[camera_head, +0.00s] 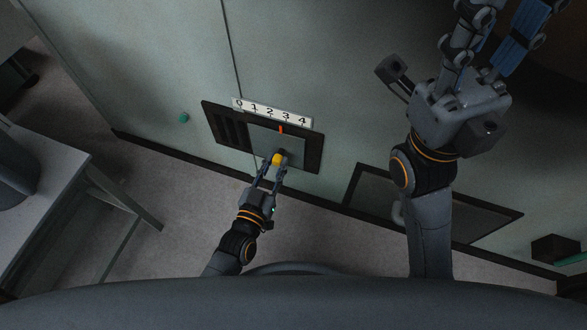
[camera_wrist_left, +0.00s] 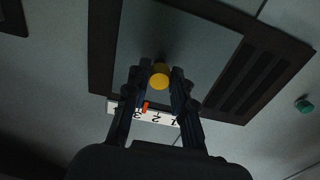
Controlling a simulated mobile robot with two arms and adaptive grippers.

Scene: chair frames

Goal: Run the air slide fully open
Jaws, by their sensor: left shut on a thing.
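The air slide is a grey plate (camera_head: 262,139) in a dark wall frame (camera_head: 312,156). The plate also shows in the left wrist view (camera_wrist_left: 190,35). Slots (camera_head: 231,130) are bare at the frame's left end. An orange pointer (camera_head: 281,129) on the plate stands close to 3 on the white 0-to-4 scale (camera_head: 262,109). My left gripper (camera_head: 275,168) is shut on the yellow knob (camera_head: 278,159) of the plate; the knob shows between its fingers in the left wrist view (camera_wrist_left: 159,76). My right gripper (camera_head: 500,40) is raised at the upper right, fingers apart, tips partly out of view.
A grey table (camera_head: 50,170) stands at the left. A green knob (camera_head: 184,118) sits on the wall left of the frame. A lower dark-framed panel (camera_head: 370,190) is partly behind my right arm. Floor (camera_head: 180,215) between table and wall is clear.

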